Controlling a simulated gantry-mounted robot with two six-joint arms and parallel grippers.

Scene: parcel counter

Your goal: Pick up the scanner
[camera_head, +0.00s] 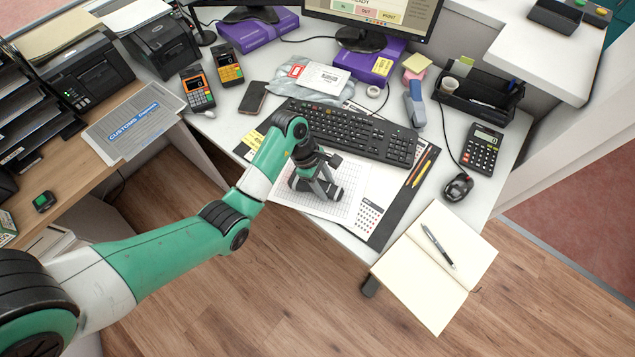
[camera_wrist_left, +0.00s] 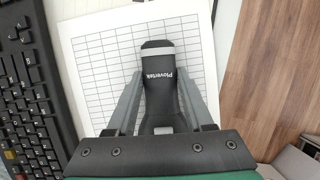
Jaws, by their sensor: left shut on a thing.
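The scanner (camera_wrist_left: 158,82) is a black handheld device with a light grey band and the word "Plovertek" in white. In the left wrist view it lies between the two grey fingers of my left gripper, over a printed grid sheet (camera_wrist_left: 92,75). My left gripper (camera_head: 318,187) is shut on it, low over the same sheet in the camera_head view, in front of the keyboard. In that view the gripper hides much of the scanner. I cannot tell whether the scanner still touches the sheet. My right gripper is not in view.
A black keyboard (camera_head: 350,132) lies just behind the gripper. A desk pad with pencils (camera_head: 421,170), a mouse (camera_head: 457,187), a calculator (camera_head: 484,148) and an open notebook (camera_head: 425,262) are to the right. Card terminals (camera_head: 197,88) and a phone (camera_head: 253,97) stand back left.

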